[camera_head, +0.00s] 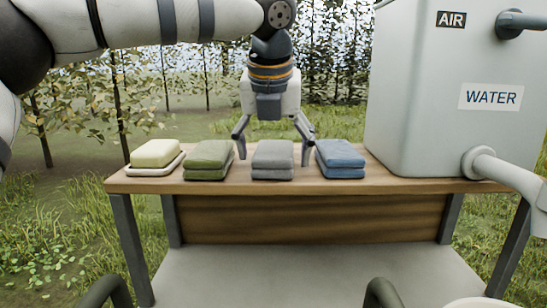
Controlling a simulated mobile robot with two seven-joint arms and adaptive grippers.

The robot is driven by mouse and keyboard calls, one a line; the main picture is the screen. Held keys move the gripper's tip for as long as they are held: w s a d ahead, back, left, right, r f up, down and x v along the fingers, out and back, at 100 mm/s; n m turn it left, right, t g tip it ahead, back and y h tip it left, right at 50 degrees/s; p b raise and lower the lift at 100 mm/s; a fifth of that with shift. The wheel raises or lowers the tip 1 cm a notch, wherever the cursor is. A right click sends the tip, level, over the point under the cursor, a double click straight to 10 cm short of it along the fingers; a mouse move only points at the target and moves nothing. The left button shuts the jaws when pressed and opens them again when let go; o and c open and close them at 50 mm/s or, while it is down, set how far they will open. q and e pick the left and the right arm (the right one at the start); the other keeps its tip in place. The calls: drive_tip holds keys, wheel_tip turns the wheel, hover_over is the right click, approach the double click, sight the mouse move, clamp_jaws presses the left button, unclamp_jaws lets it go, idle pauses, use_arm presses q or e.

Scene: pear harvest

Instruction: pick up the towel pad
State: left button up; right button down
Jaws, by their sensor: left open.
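Several folded towel pads lie in a row on a wooden table (330,184): a green towel pad (209,160), a grey towel pad (273,160) and a blue towel pad (340,159). My left gripper (273,147) points down at the grey towel pad, with its two fingers spread to either side of it. The gripper is open and holds nothing. Whether the fingers touch the pad or the table cannot be told. My right gripper is out of view.
A large grey tank (420,110) marked AIR and WATER stands at the right, with a pipe (500,172). Trees and grass lie behind.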

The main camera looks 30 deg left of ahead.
use_arm(q)
drive_tip(key=c, duration=1.2)
drive_tip(key=shift+c, duration=0.2)
drive_tip(key=shift+w+r, duration=0.1)
drive_tip(key=shift+r, duration=0.4)
drive_tip(key=v, duration=0.3)
drive_tip(key=s+v, duration=0.1)
drive_tip(key=v, duration=0.2)
drive_tip(key=s+v, duration=0.1)
drive_tip(key=v, duration=0.3)
drive_tip(key=shift+a+f, duration=0.2)
drive_tip(key=shift+f, duration=0.05)
drive_tip(key=s+d+r, duration=0.1)
drive_tip(key=s+r, duration=0.2)
drive_tip(key=s, duration=0.5)
drive_tip(key=shift+s+d, duration=0.15)
drive_tip(key=shift+d, duration=0.05)
drive_tip(key=shift+r, duration=0.1)
